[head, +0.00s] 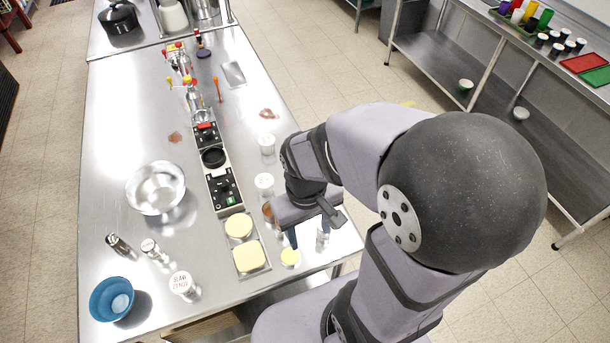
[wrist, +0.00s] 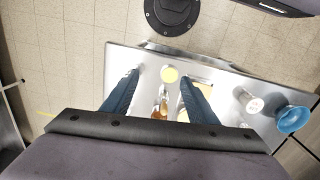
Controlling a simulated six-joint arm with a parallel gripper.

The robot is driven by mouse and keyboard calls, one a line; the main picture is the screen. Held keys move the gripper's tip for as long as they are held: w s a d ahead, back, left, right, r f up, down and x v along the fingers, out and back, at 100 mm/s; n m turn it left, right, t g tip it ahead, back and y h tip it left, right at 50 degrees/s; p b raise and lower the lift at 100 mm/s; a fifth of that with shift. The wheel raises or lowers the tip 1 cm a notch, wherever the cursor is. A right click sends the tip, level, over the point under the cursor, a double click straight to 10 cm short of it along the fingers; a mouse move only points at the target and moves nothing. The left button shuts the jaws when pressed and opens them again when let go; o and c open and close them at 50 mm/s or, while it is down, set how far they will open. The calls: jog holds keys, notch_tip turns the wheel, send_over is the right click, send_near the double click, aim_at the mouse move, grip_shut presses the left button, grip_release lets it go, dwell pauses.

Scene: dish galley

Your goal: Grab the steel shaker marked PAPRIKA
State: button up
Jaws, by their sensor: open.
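I cannot read PAPRIKA on anything. One small steel shaker (head: 323,232) with a pale label stands near the table's right front corner, just right of my gripper (head: 293,234); my arm partly covers it. Two more steel shakers are at the left front: a dark-marked one (head: 118,245) and one with a pale label (head: 150,248). In the wrist view my gripper (wrist: 160,77) is open, its blue fingers apart above the table.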

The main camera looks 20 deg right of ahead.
jog(key=w+d+f+n+h+b, duration=0.6)
jog(key=w+d+f+n+h, duration=0.15)
jog(key=d+n, duration=0.35)
jog(key=w+n+t+h+b, duration=0.1)
jog(key=w+n+t, duration=0.1)
jog(key=w+n, duration=0.2)
jog(key=w+a+f+n+t+h+b, duration=0.1)
jog(key=w+n+t, duration=0.1)
jog(key=w, duration=0.5)
jog(key=w+a+f+n+t+h+b, duration=0.1)
jog(key=w+n+t+b, duration=0.1)
jog(key=w+n, duration=0.3)
jog(key=shift+w+a+n+t+h, duration=0.1)
jog(key=shift+w+n+t+h, duration=0.05)
jog(key=shift+n+t+h, duration=0.15)
jog(key=shift+w+a+n+t, duration=0.15)
jog(key=shift+w+n+t, duration=0.15)
jog(key=shift+w, duration=0.1)
jog(key=shift+f+p, duration=0.85)
jog(key=shift+f, duration=2.55)
